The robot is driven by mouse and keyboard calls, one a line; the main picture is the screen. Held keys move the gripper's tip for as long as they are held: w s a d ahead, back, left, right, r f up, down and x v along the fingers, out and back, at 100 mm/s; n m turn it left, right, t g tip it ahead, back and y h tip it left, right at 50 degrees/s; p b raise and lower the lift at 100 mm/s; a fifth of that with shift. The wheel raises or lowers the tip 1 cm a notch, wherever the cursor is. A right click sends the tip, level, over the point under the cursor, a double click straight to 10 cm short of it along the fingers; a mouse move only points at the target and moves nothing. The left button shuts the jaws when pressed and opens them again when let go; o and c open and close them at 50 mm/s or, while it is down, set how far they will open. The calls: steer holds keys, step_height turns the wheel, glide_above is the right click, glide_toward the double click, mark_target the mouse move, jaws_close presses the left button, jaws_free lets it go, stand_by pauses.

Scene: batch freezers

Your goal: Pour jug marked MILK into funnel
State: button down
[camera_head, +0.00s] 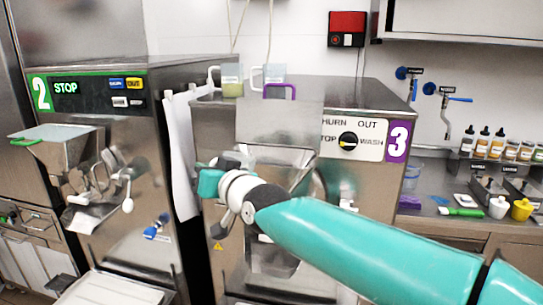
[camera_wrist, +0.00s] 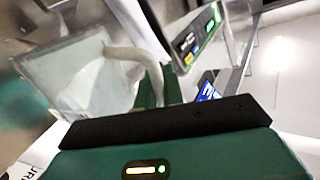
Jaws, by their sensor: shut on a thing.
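In the wrist view, my gripper (camera_wrist: 160,85) has its green fingers closed on the white handle of a clear jug (camera_wrist: 65,70). The jug is tilted in this view, and no MILK label is readable on it. In the head view, the end of my arm (camera_head: 212,180) is in front of machine 3, and I cannot make out the held jug there. A steel funnel (camera_head: 278,122) with a purple handle is at the front of machine 3. Two more jugs stand on top of that machine, one with yellowish contents (camera_head: 232,82) and one beside it (camera_head: 273,72).
Machine 2 (camera_head: 65,108) stands at the left, with its own steel funnel (camera_head: 62,150) and green handle. Machine 3's control panel (camera_head: 352,138) is right of its funnel. Bottles (camera_head: 482,142) and a yellow pitcher (camera_head: 521,209) stand on the right counter.

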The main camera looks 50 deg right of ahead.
mark_target(224, 154)
steer(key=d+r+m, duration=0.1)
steer(key=r, duration=0.1)
steer(key=d+r+m, duration=0.1)
steer(key=r, duration=0.1)
steer(key=d+r+m, duration=0.1)
steer(key=d+r, duration=0.1)
steer(key=r, duration=0.1)
steer(key=shift+y, duration=0.3)
steer(key=shift+s+d+m+g, duration=0.1)
steer(key=shift+d+m+g, duration=0.25)
steer(key=shift+m, duration=0.35)
steer(key=shift+d+r+m+y, duration=0.5)
steer(key=shift+d+r+m, duration=0.3)
steer(key=shift+m, duration=0.4)
steer(key=shift+s+d+f+m, duration=0.1)
steer(key=shift+d+m, duration=0.3)
steer(key=shift+d, duration=0.1)
steer(key=d+m, duration=0.1)
steer(key=d+r, duration=0.1)
steer(key=d, duration=0.1)
steer(key=d+r+m+y, duration=0.1)
steer(key=shift+d+m, duration=0.3)
steer(key=shift+d, duration=0.1)
